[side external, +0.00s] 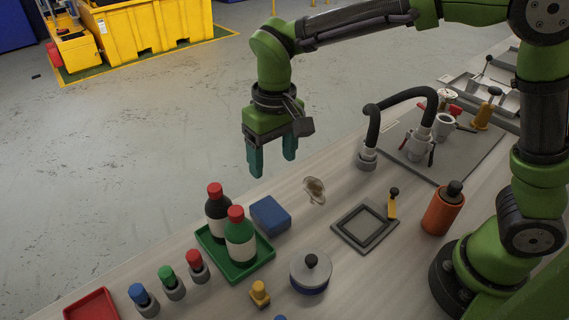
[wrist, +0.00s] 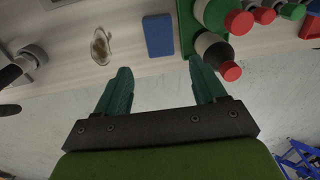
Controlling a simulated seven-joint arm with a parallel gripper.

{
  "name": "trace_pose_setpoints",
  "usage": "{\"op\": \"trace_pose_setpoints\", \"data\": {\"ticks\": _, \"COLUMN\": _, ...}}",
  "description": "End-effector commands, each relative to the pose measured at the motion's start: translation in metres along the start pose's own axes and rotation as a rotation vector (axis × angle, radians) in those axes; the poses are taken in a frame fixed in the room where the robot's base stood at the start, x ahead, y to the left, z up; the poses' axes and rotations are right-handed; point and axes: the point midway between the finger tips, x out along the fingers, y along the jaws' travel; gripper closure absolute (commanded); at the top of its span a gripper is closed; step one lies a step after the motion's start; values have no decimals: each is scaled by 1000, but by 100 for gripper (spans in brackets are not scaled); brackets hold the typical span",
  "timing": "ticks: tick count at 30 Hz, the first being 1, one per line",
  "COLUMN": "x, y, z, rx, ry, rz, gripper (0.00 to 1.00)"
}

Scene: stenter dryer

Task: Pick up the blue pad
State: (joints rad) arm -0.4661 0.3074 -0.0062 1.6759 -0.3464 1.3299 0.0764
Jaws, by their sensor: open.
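The blue pad (side external: 270,215) is a small rectangular block lying flat on the table, just right of the green tray. It also shows in the wrist view (wrist: 158,36), beyond my fingers and between their lines. My gripper (side external: 271,160) has two teal fingers, open and empty, hanging above and behind the pad near the table's far edge. In the wrist view my gripper (wrist: 158,85) shows a wide gap between the fingertips, and nothing touches the pad.
The green tray (side external: 265,256) beside the pad holds a black bottle (side external: 217,215) and a green bottle (side external: 240,238), both upright with red caps. A small brownish glassy dish (side external: 315,190) lies right of the pad. A lidded round pot (side external: 311,273) stands in front.

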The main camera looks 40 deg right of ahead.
Motion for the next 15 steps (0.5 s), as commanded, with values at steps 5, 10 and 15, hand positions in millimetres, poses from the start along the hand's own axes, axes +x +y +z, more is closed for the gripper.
{"op": "trace_pose_setpoints", "data": {"ticks": 5, "x": -11, "y": -6, "z": -16, "rx": 39, "ry": -4, "rz": 32, "gripper": 30}}
{"op": "trace_pose_setpoints", "data": {"ticks": 10, "x": 13, "y": -4, "z": -11, "rx": 52, "ry": -23, "rz": 39, "gripper": 30}}
{"op": "trace_pose_setpoints", "data": {"ticks": 15, "x": 50, "y": -2, "z": -10, "rx": 52, "ry": -22, "rz": 39, "gripper": 30}}
